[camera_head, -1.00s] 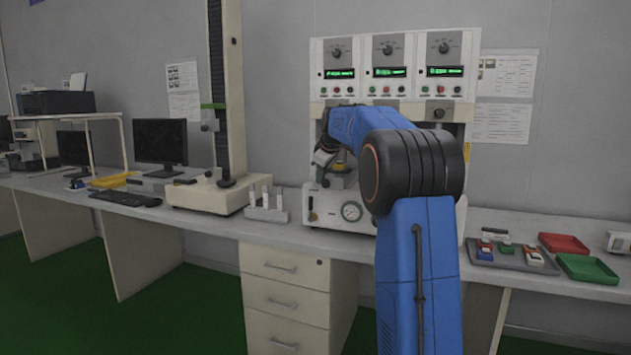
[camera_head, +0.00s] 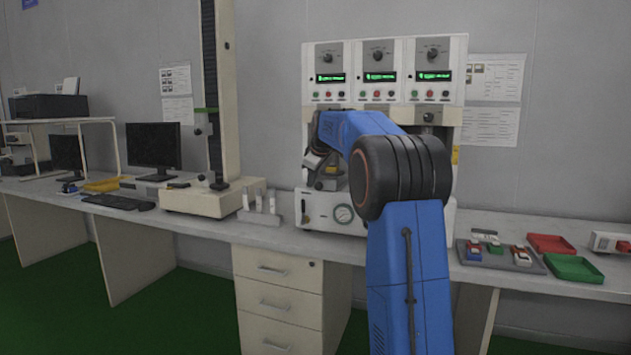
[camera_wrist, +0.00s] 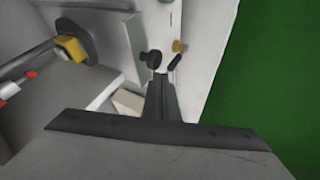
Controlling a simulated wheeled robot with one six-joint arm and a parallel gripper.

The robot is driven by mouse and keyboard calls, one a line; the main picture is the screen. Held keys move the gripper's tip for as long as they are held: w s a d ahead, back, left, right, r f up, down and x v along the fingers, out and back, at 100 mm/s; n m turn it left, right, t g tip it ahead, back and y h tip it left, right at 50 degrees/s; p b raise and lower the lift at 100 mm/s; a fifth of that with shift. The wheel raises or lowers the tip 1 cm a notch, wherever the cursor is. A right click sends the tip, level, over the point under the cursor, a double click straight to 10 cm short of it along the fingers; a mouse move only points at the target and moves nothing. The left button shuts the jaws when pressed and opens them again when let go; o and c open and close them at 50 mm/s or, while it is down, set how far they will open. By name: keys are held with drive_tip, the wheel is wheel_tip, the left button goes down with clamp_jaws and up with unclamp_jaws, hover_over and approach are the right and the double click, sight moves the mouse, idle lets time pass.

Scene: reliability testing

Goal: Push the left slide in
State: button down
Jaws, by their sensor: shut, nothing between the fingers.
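The test machine (camera_head: 323,203) stands on the bench, with three control panels above and a gauge at its lower front. My gripper (camera_head: 318,168) is at the left part of its bay, partly hidden behind my blue arm. In the wrist view my gripper's dark fingers (camera_wrist: 161,88) are closed together and empty, pointing at the machine's pale front edge. A black knob (camera_wrist: 153,57) shows just beyond the fingertips; contact cannot be told. A grey flat block (camera_wrist: 70,92) lies left of the fingers. I cannot tell for sure which part is the left slide.
In the wrist view a rod with a yellow block (camera_wrist: 70,47) is at upper left, and open green floor (camera_wrist: 265,80) at right. A white rack (camera_head: 260,212) stands left of the machine. A grey tray (camera_head: 500,258), a red tray (camera_head: 551,244) and a green tray (camera_head: 574,268) lie right.

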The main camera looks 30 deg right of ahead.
drive_tip(key=s+a+f+v, duration=0.1)
drive_tip(key=v, duration=1)
drive_tip(key=s+a+f+m, duration=0.2)
drive_tip(key=s+a+f, duration=0.1)
drive_tip(key=s+a, duration=0.75)
drive_tip(key=s+a+f+m+g+y, duration=0.1)
drive_tip(key=s+a+f, duration=0.3)
drive_tip(key=s, duration=0.3)
drive_tip(key=s+a+f, duration=0.4)
drive_tip(key=s+a, duration=0.1)
drive_tip(key=s, duration=0.2)
drive_tip(key=s+a+f+m, duration=0.1)
drive_tip(key=s+a+f, duration=0.2)
drive_tip(key=s+f, duration=0.7)
drive_tip(key=s+a+f+m+g, duration=0.1)
drive_tip(key=s+a+f, duration=0.3)
drive_tip(key=s+f, duration=0.6)
drive_tip(key=s+m, duration=0.1)
drive_tip(key=s, duration=0.2)
drive_tip(key=shift+s+a+y, duration=0.2)
drive_tip(key=shift+y, duration=0.1)
drive_tip(key=c, duration=2.5)
unclamp_jaws()
